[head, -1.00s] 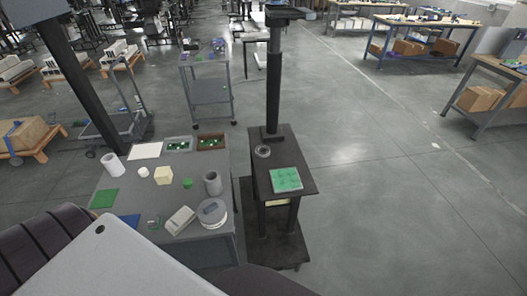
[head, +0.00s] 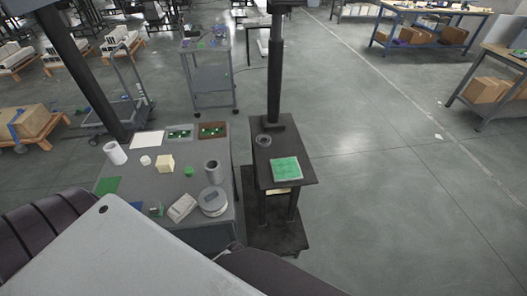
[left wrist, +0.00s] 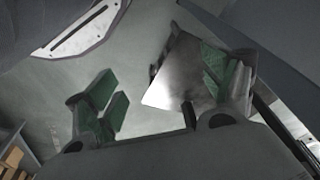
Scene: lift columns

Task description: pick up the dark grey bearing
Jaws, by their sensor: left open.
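The dark grey bearing (head: 263,140) is a small ring lying flat on the far left part of the dark stand's top (head: 294,149), near the foot of the black column. My left gripper (left wrist: 163,95) shows in the left wrist view with its two green-padded fingers wide apart and nothing between them. The bearing cannot be made out in that view. The left gripper is out of sight in the head view, so its distance from the bearing cannot be told. My right gripper is in neither view.
A green board (head: 286,168) lies on the stand in front of the bearing. The black column (head: 274,80) rises behind the bearing. A grey table (head: 150,180) to the left carries a grey cylinder (head: 212,172), a round scale (head: 213,201) and trays.

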